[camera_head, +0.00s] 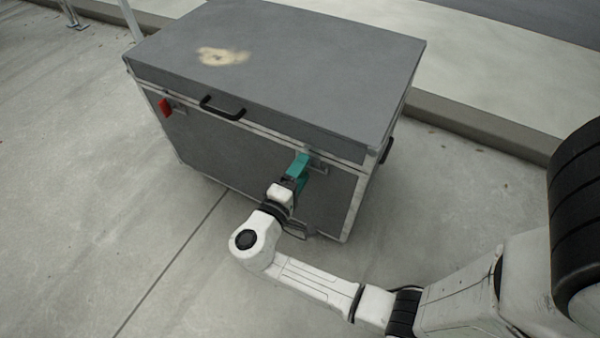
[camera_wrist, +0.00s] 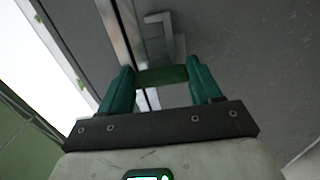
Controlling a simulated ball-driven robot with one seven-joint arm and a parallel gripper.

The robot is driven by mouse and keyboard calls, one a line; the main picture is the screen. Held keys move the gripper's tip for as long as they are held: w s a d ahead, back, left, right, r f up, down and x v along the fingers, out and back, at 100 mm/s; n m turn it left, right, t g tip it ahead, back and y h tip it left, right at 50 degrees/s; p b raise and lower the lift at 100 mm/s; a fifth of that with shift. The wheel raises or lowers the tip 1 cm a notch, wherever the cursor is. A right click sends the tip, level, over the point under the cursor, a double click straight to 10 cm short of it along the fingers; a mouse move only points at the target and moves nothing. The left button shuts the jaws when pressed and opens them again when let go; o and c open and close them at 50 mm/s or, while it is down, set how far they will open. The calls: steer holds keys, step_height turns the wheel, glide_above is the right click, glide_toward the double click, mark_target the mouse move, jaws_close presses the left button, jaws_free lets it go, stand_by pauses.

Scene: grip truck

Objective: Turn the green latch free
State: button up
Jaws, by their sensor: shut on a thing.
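A large grey case (camera_head: 250,150) with pale metal edges stands on the concrete, its lid lying flat on top. The green latch shows in the wrist view as a short dark green bar (camera_wrist: 162,76) lying across between my two green fingers. My gripper (camera_head: 299,166) is at the right part of the case's front, just below the lid seam. In the wrist view my gripper (camera_wrist: 160,70) is shut on the green latch, with a finger at each end of the bar. In the head view my teal fingers largely hide the latch, and its turn angle is hard to tell.
A red latch (camera_head: 165,106) sits at the left of the case's front. A black handle (camera_head: 222,108) is on the lid's front edge, and another black handle (camera_head: 387,150) is on the right side. A metal bracket (camera_wrist: 164,28) is just beyond my fingers. The floor left of the case is clear.

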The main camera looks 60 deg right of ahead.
stand_by(0.4)
steer(key=o, duration=1.1)
steer(key=shift+c, duration=0.2)
steer(key=shift+a, duration=0.1)
steer(key=a+p, duration=0.2)
steer(key=a, duration=0.8)
steer(key=shift+s+a, duration=0.2)
steer(key=shift+a, duration=0.15)
